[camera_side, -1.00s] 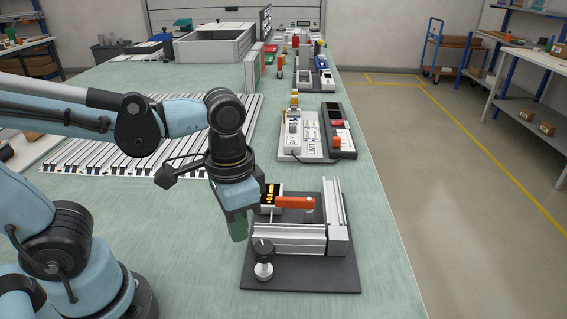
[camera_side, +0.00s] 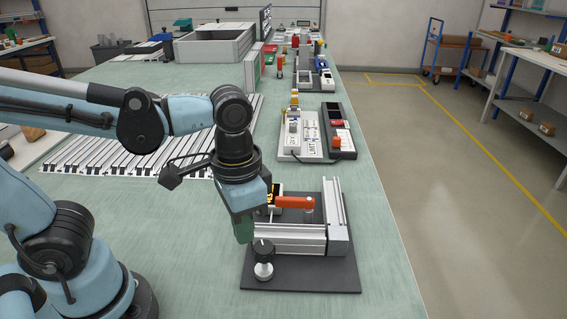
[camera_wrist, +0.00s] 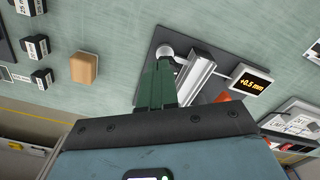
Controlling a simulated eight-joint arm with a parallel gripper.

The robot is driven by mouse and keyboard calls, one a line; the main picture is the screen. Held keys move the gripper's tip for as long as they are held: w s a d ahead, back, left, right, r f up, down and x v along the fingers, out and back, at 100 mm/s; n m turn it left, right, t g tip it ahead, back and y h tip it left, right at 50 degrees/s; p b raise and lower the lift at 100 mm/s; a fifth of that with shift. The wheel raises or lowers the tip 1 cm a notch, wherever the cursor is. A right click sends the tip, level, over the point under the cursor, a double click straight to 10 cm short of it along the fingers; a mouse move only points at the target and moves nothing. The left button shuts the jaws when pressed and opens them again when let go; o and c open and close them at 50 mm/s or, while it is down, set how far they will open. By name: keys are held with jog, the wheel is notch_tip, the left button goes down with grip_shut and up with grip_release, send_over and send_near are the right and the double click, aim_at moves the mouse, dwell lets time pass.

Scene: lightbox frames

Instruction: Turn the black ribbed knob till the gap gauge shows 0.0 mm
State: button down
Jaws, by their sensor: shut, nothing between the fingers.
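The fingers also show in the wrist view (camera_wrist: 163,64).
Aluminium profiles (camera_side: 338,215) form a corner on the plate, with an orange lever (camera_side: 294,202) beside them. Another device (camera_side: 303,135) stands farther back. Slatted rails (camera_side: 110,150) lie behind my arm. The table is clear left of the plate.

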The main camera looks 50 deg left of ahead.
jog(key=shift+f, duration=2.45)
jog(key=shift+w+a, duration=0.25)
jog(key=shift+s, duration=0.15)
notch_tip(320, 180, up, 6)
jog(key=shift+s+a, duration=0.15)
jog(key=shift+s, duration=0.2)
jog(key=shift+w, duration=0.1)
